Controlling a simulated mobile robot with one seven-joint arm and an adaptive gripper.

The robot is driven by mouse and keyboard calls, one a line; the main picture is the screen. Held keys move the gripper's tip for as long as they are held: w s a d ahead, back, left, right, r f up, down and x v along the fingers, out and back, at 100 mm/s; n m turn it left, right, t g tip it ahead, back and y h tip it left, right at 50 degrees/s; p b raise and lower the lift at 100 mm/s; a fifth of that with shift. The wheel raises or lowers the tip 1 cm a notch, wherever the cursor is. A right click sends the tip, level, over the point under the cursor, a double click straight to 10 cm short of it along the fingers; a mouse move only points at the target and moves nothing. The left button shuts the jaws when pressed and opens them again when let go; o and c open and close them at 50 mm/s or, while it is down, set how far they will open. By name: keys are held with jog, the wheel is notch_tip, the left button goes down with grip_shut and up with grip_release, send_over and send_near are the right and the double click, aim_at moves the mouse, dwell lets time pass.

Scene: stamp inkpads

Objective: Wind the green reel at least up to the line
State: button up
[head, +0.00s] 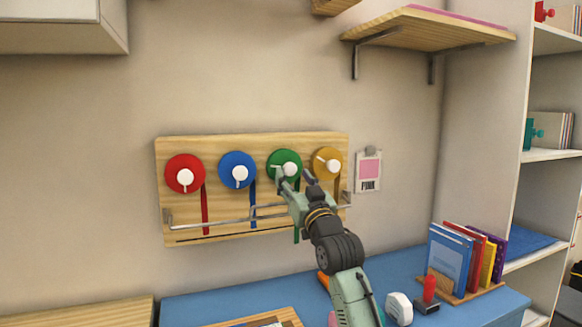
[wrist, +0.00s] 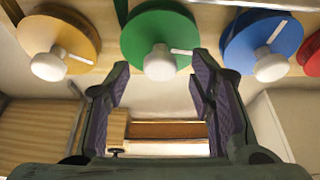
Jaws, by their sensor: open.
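The green reel (head: 277,160) is third from the left on a wooden wall board (head: 222,147). It has a white knob (head: 290,169) and a white mark. Its green ribbon (head: 296,236) hangs past the board's lower edge, partly hidden by my arm. A dark line (head: 215,235) runs along the lower board. My gripper (head: 294,178) is open in front of the green reel. In the wrist view the green reel (wrist: 158,22) and its knob (wrist: 160,64) are centred between the open fingertips (wrist: 160,72). I cannot tell whether they touch the knob.
Red (head: 180,165), blue (head: 233,160) and yellow (head: 328,154) reels share the board. A grey rail (head: 215,223) crosses the front of it. A pink card (head: 369,168) hangs at right. The blue desk (head: 190,305) below bears books (head: 452,250) and stamps. A shelf (head: 430,30) is above.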

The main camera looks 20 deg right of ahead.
jog(key=shift+p+x, duration=0.3)
jog(key=shift+x, duration=1)
jog(key=shift+c, duration=0.5)
jog(key=c, duration=1.1)
